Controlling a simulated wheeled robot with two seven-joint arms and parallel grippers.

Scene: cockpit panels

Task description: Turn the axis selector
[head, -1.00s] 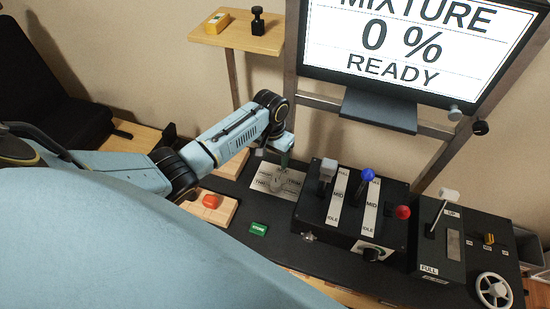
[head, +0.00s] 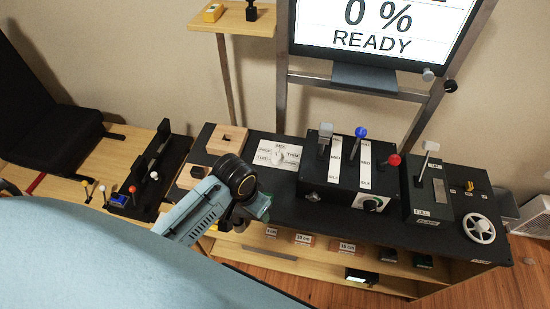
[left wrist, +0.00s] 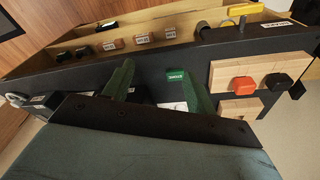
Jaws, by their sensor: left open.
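The axis selector, a pale knob (head: 279,156) on a white labelled plate (head: 293,163), sits on the dark console left of the lever box in the head view. The plate's labels are small; one seems to read TRIM. My left gripper (head: 256,208) is at the console's front edge, below and left of the plate in the picture, apart from the knob. In the left wrist view its two green fingers (left wrist: 157,90) are spread with nothing held between them. The knob cannot be made out there. My right gripper is in neither view.
A lever box (head: 340,180) stands right of the plate, then a flap lever unit (head: 428,195) and a white handwheel (head: 479,228). A wooden block (head: 228,140) lies left.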

